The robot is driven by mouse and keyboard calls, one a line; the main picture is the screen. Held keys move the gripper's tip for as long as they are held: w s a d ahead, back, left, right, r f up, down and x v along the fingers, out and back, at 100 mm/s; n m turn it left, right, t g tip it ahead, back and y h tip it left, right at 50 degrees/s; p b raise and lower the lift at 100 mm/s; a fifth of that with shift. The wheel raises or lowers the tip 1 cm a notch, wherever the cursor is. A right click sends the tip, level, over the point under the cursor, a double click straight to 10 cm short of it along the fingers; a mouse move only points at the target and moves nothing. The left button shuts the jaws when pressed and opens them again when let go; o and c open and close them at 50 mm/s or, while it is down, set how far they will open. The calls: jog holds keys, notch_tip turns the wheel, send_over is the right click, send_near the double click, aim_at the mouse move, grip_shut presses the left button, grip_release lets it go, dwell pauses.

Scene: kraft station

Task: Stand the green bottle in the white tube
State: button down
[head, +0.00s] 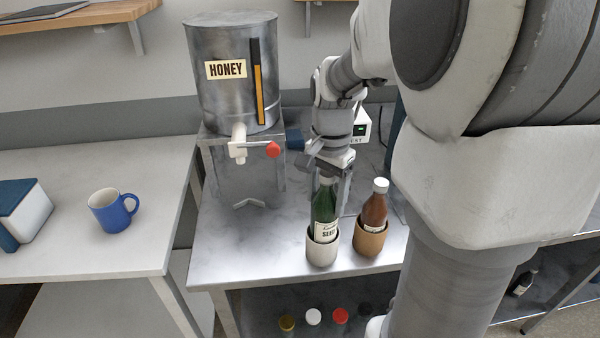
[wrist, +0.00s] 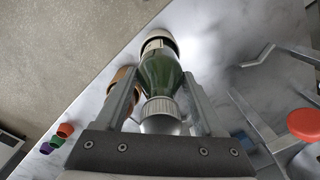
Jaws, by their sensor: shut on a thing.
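The green bottle (head: 325,208) stands upright with its lower part inside the white tube (head: 321,249) at the front of the metal table. My gripper (head: 328,186) is above it, pointing down, and is shut on the bottle's upper part. In the wrist view the green bottle (wrist: 161,72) lies between the two fingers of my gripper (wrist: 160,98), its cap end toward the palm. The rim of the white tube (wrist: 156,36) shows around the bottle's far end. The bottle's base is hidden inside the tube.
A brown bottle (head: 375,208) stands in a tan tube (head: 369,238) close on the right. A honey tank (head: 232,90) with a red-handled tap (head: 273,150) stands behind left. A blue mug (head: 112,210) is on the left table. The metal table's front edge is near the tubes.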

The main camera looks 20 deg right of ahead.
aim_at(325, 209)
jog(key=shift+f+b, duration=0.4)
jog(key=shift+f, duration=0.45)
dwell(0.3)
jog(key=shift+f+b, duration=0.7)
jog(key=shift+f, duration=0.25)
grip_release()
jog(key=shift+r, duration=0.15)
dwell(0.7)
jog(key=shift+r+p, duration=1.1)
jog(key=shift+r, duration=0.2)
